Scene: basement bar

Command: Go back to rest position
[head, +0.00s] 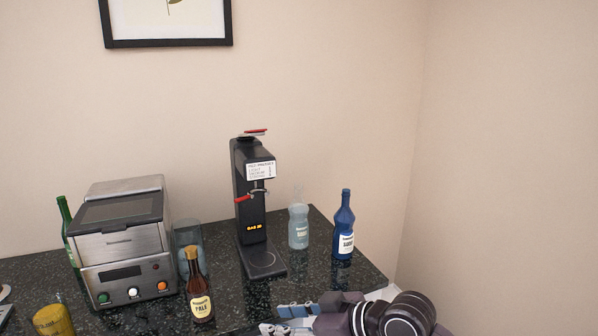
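My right gripper (276,320) is at the bottom of the head view, low over the front of the dark counter, pointing left. Its two fingers show apart, with nothing seen between them. Part of my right arm shows behind it at the lower right. My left gripper cannot be made out in the view.
A dark speckled counter (330,282) holds a steel machine with knobs (122,240), a black dispenser (252,200), a brown bottle (199,290), a blue bottle (343,228), a clear bottle (298,228), a green bottle (66,222) and a yellow item (53,321). Walls stand behind and right.

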